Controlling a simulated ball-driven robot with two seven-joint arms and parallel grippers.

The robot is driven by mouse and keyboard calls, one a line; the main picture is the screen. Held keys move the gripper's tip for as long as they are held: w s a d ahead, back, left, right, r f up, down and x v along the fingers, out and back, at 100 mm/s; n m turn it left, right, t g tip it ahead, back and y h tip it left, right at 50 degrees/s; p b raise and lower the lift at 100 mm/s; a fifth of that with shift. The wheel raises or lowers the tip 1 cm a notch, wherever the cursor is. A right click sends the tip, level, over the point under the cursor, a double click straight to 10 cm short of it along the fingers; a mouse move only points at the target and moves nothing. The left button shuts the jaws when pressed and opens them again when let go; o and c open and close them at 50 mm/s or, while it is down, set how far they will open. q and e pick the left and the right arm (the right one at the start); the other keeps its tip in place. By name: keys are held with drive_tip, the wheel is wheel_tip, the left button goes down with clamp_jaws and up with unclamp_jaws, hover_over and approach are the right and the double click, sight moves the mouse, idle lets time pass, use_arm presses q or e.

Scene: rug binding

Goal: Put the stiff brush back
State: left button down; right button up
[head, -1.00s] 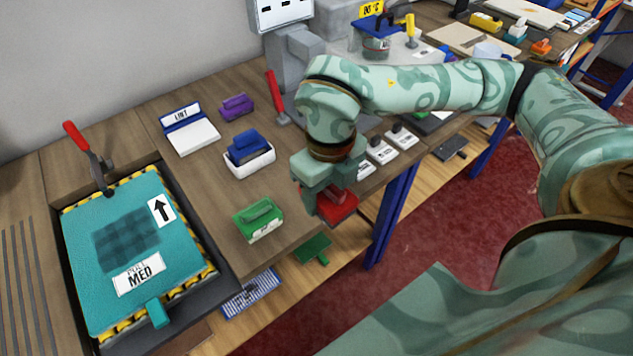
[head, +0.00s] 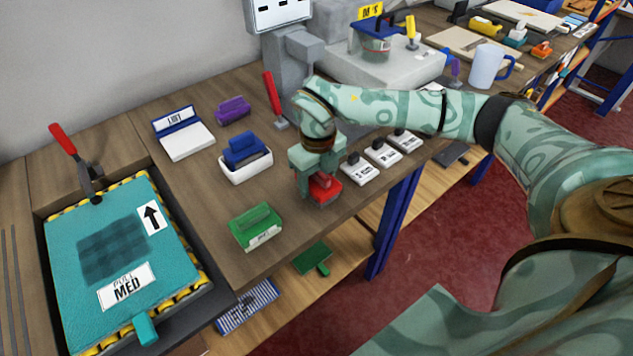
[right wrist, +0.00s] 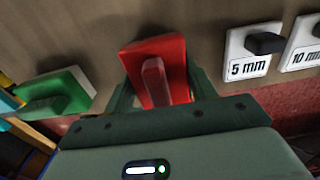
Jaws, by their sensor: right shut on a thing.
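My right gripper (head: 318,180) is shut on a red brush-like block (head: 325,189). In the right wrist view the red block (right wrist: 156,70) sits between the fingers, with its raised handle toward me. It is at or just above the wooden bench near the front edge; I cannot tell if it touches. No label on it is readable. A green brush (head: 256,226) lies to its left, a blue brush (head: 244,150) sits in a white tray (head: 247,174), and a purple brush (head: 233,110) lies further back. My left gripper is not in view.
White blocks (head: 382,153) with black knobs stand right of the gripper, one reading 5 mm in the wrist view (right wrist: 249,66). A red-handled lever (head: 273,97) stands behind it. A teal pad (head: 120,255) in a frame is at left. Bare bench (head: 285,210) lies beside the green brush.

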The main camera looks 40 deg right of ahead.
drive_tip(key=shift+f, duration=0.5)
drive_tip(key=shift+r, duration=0.15)
drive_tip(key=o, duration=0.9)
wheel_tip(320, 180, up, 12)
drive_tip(key=p, duration=0.3)
